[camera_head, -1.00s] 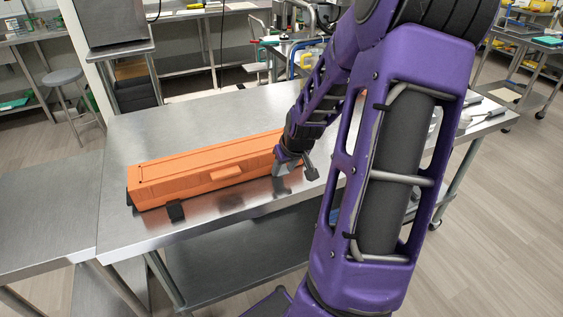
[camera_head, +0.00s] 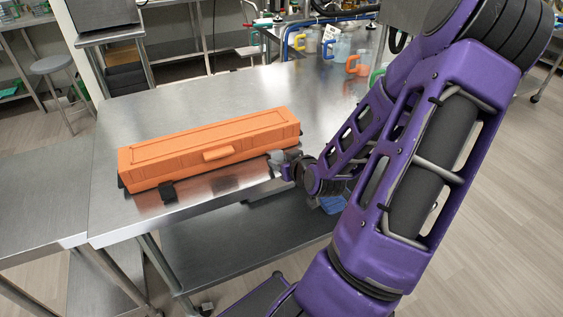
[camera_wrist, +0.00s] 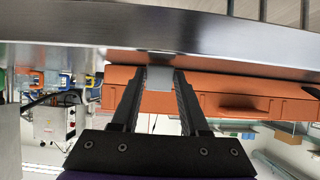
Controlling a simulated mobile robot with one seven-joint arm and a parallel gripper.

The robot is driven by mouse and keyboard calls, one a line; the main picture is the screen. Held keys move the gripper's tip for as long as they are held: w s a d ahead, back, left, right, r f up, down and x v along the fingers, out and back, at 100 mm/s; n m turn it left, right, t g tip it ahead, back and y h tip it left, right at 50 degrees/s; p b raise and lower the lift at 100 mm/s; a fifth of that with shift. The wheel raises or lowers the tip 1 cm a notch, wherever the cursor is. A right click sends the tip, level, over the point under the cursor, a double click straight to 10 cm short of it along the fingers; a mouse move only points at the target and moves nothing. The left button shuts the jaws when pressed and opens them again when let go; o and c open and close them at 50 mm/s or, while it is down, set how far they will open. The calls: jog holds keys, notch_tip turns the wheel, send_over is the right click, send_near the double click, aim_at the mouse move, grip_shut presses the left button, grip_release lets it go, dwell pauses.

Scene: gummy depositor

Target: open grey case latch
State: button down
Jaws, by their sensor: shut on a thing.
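A long orange case (camera_head: 210,147) lies shut on the steel table. A black latch (camera_head: 168,191) hangs folded down at its front left. My gripper (camera_head: 279,164) is low at the front right of the case. In the wrist view, the case (camera_wrist: 225,101) appears upside down, and my gripper (camera_wrist: 160,74) has its two dark fingers on either side of the grey latch (camera_wrist: 159,77). It is shut on this latch, whose sides the fingers partly hide. In the head view the latch is too small and covered to make out clearly.
The steel table (camera_head: 125,215) is bare in front of and behind the case. Its front edge is close below my gripper. Several jugs with coloured handles (camera_head: 305,42) stand at the back right. A lower shelf (camera_head: 230,245) is under the table.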

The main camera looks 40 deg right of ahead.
dwell(0.3)
jog(key=shift+c, duration=2)
grip_release()
jog(key=shift+w, duration=0.1)
jog(key=shift+r, duration=0.1)
